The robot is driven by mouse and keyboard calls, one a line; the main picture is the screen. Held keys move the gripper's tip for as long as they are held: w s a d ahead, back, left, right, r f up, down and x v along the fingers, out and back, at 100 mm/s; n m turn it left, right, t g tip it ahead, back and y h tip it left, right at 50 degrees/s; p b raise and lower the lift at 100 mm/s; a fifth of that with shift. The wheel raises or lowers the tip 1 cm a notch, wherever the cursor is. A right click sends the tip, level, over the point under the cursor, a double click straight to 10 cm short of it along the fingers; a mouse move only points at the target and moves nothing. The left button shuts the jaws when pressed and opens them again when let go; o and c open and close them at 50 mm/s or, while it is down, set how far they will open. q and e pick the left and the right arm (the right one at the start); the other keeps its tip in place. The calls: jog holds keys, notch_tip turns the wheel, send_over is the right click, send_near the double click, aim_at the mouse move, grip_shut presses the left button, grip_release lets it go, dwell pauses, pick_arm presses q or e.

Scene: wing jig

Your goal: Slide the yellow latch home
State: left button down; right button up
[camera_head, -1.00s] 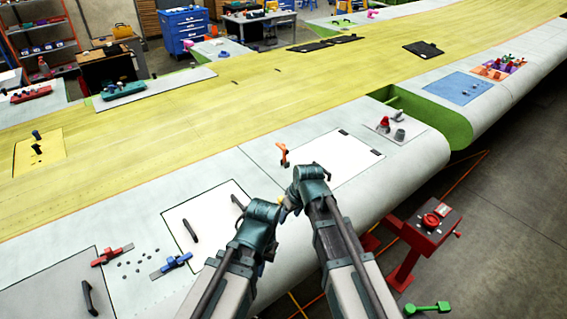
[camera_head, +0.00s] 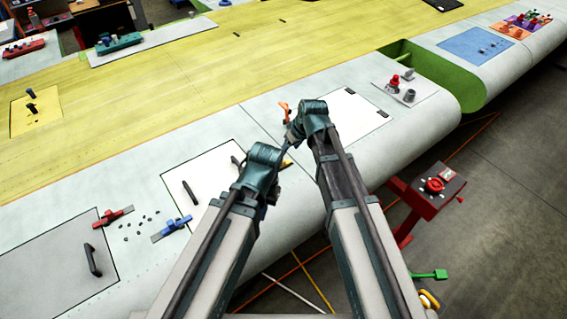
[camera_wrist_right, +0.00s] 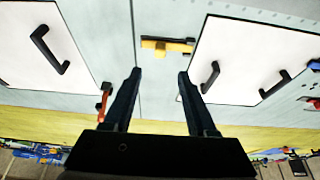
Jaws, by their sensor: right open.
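The yellow latch (camera_wrist_right: 167,46) lies on the pale wing skin between two white panels in the right wrist view, close to the right panel's edge. A dark part sits at its right end. In the head view only a small yellow piece (camera_head: 287,163) shows beside my arms. My right gripper (camera_wrist_right: 159,77) is open and empty, its two fingers apart and pointing toward the latch, which appears just beyond the fingertips. In the head view the right gripper (camera_head: 290,138) is partly hidden by its wrist. My left arm's wrist is close beside it; the left jaws cannot be made out.
An orange latch (camera_head: 284,108) stands by the right white panel (camera_head: 348,122). The left white panel (camera_head: 205,178) has black handles. A blue latch (camera_head: 172,228) and a red latch (camera_head: 112,216) lie further left. A red control box (camera_head: 435,185) stands beyond the wing edge.

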aim_at(283, 161)
pick_arm(q)
notch_tip(283, 161, down, 10)
jog(key=b, duration=0.9)
pick_arm(e)
jog(key=x, duration=1)
jog(key=shift+f, duration=0.35)
grip_shut()
